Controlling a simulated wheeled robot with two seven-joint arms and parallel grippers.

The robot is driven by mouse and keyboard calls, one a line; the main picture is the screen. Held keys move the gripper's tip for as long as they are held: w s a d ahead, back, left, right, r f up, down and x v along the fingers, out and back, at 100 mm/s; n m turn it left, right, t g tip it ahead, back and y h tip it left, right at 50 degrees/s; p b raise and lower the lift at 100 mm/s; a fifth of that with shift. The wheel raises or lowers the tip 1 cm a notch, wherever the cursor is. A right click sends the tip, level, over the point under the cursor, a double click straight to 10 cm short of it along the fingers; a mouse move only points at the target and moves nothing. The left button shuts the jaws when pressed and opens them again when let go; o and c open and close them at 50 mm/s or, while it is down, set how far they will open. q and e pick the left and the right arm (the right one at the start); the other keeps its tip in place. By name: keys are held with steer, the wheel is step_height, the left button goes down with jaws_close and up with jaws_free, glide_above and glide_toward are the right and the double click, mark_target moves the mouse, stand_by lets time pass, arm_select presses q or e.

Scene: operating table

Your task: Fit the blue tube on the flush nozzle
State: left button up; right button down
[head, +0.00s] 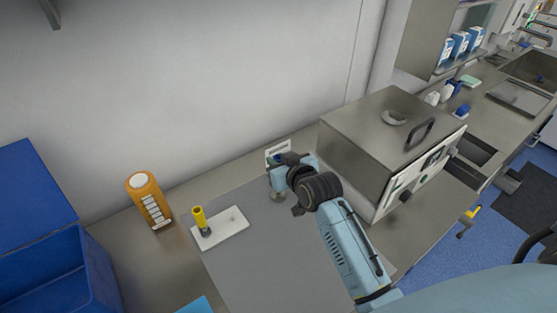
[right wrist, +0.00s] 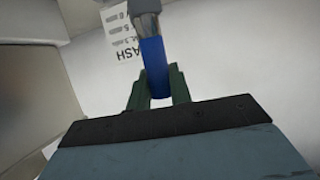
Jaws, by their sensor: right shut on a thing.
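The blue tube (right wrist: 154,62) is upright between the green fingers of my right gripper (right wrist: 158,88) in the right wrist view. The gripper is shut on it. The tube's far end meets or lines up with a grey metal nozzle (right wrist: 144,6) at the top edge of that view. I cannot tell whether the tube is around the nozzle or only against it. In the head view my right gripper (head: 279,188) is by the back wall, left of the steel box, and its own wrist hides most of the tube and nozzle. My left gripper is not in view.
A white plate (head: 232,224) with a yellow-topped peg (head: 199,217) lies on the grey mat (head: 265,270). An orange bottle (head: 148,200) and blue bins (head: 45,270) stand left. A steel box (head: 365,135) stands close right of the gripper. A printed label (right wrist: 118,38) is behind the nozzle.

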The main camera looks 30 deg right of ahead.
steer(key=shift+f+b, duration=0.9)
steer(key=shift+f, duration=1)
stand_by(0.4)
steer(key=c, duration=1.2)
jaws_free()
steer(key=v, duration=1.3)
steer(key=shift+s+r, duration=0.1)
steer(key=shift+s, duration=0.05)
